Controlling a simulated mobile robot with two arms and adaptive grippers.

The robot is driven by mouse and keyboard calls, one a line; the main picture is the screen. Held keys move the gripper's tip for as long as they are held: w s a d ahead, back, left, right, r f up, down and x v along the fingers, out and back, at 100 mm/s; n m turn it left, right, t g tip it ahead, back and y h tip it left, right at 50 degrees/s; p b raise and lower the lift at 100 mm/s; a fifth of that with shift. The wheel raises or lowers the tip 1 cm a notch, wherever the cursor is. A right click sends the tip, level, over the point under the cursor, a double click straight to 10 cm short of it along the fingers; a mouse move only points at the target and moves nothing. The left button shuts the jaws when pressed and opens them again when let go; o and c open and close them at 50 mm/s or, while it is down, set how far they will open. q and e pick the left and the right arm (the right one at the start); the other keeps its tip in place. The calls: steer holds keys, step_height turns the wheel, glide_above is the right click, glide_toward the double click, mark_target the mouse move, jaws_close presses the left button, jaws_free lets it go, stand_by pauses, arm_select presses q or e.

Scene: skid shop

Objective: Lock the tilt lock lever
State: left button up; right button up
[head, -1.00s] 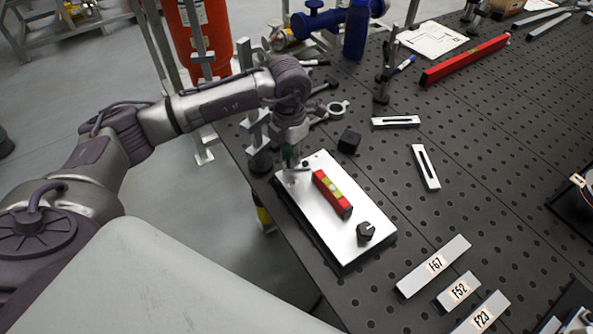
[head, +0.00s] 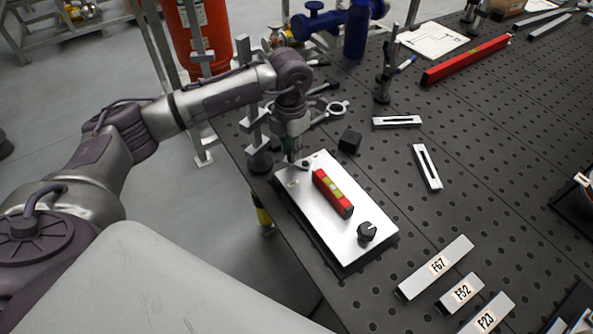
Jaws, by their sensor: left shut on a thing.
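A white tilt plate (head: 331,240) on a dark base lies near the left edge of the perforated table. A red level (head: 328,188) with a yellow-green vial lies on it. A black knob (head: 367,232) stands at the plate's near right corner. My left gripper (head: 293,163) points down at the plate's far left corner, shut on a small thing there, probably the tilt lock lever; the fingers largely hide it. A small dark part (head: 305,165) shows just right of the fingertips. The lever's exact angle cannot be told. My right gripper is not in view.
A black block (head: 349,141) and slotted bars (head: 427,167) lie beyond and right of the plate. Labelled bars (head: 435,267) lie at the near right. The table's middle right is clear.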

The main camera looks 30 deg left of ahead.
arm_select(q)
steer(key=shift+w+b, duration=0.35)
steer(key=shift+w, duration=0.05)
steer(key=shift+w, duration=0.4)
steer(key=shift+d+b, duration=0.1)
steer(key=shift+b, duration=0.25)
steer(key=shift+w+d, duration=0.1)
steer(key=shift+w, duration=0.1)
steer(key=o, duration=1)
steer(key=shift+o, duration=0.2)
